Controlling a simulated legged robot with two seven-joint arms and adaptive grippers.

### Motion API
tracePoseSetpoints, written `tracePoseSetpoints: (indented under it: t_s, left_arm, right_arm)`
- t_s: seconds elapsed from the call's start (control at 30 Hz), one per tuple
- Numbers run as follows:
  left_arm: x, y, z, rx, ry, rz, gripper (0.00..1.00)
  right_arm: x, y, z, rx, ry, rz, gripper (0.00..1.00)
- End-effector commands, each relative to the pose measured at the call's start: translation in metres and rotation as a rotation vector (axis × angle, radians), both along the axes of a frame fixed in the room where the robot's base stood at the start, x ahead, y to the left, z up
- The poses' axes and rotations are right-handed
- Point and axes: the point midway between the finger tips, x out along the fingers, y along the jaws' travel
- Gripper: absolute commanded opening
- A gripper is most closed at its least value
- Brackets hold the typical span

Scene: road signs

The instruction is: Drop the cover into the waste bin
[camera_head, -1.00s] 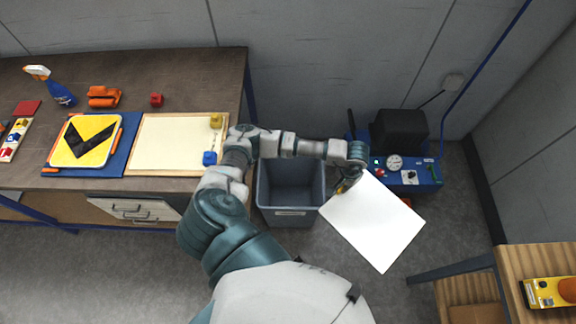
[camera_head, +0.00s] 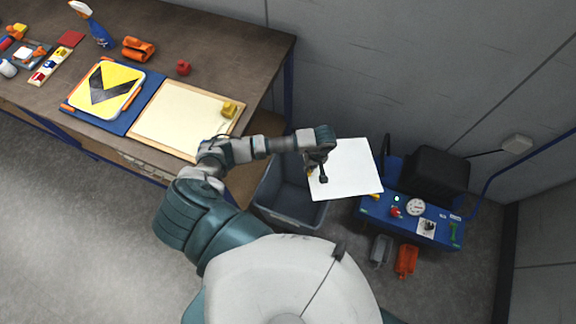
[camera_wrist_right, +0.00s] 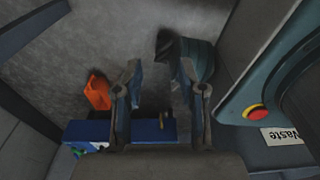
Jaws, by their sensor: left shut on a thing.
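The cover (camera_head: 352,171) is a white square sheet in the head view. My left gripper (camera_head: 316,170) is shut on its left edge and holds it in the air. The waste bin (camera_head: 283,212) is a grey open-topped bin on the floor, below and to the left of the cover. My left forearm passes over the bin and hides part of its opening. In the right wrist view, part of the bin with a "Waste" label (camera_wrist_right: 284,135) shows at the right. My right gripper (camera_wrist_right: 160,80) has its fingers apart with nothing between them; it is outside the head view.
A workbench (camera_head: 225,55) at the left bears a yellow sign with a black chevron (camera_head: 106,91), a framed pale board (camera_head: 185,118) and a spray bottle (camera_head: 92,24). A blue compressor (camera_head: 450,236) stands right of the cover. An orange item (camera_head: 406,260) lies on the floor.

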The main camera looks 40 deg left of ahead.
Motion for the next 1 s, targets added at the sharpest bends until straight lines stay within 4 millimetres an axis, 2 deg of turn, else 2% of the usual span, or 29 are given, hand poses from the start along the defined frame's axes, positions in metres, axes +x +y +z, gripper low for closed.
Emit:
tracePoseSetpoints:
  t_s: [0.03,0.2,0.4,0.63,0.83,1.0]
  left_arm:
    - [-0.012,0.001,-0.021,0.014,0.031,0.137,0.00]
    - [-0.048,0.015,-0.073,0.052,0.113,0.603,0.00]
    - [-0.080,0.027,-0.106,0.056,0.173,0.920,0.00]
    - [-0.090,0.030,-0.121,0.052,0.192,1.014,0.00]
    - [-0.091,0.029,-0.148,0.053,0.194,1.013,0.00]
    - [-0.090,0.029,-0.154,0.053,0.190,1.011,0.00]
  right_arm:
    - [-0.007,-0.001,-0.006,-0.001,0.010,0.001,0.40]
    - [-0.013,-0.005,-0.014,-0.006,0.019,0.002,0.40]
    - [-0.009,-0.012,-0.019,-0.015,0.014,0.003,0.40]
    - [-0.004,-0.014,-0.025,-0.016,0.006,0.002,0.40]
    - [-0.005,-0.010,-0.047,-0.012,0.014,0.000,0.40]
    - [0.029,0.001,-0.039,-0.002,-0.009,-0.005,0.40]
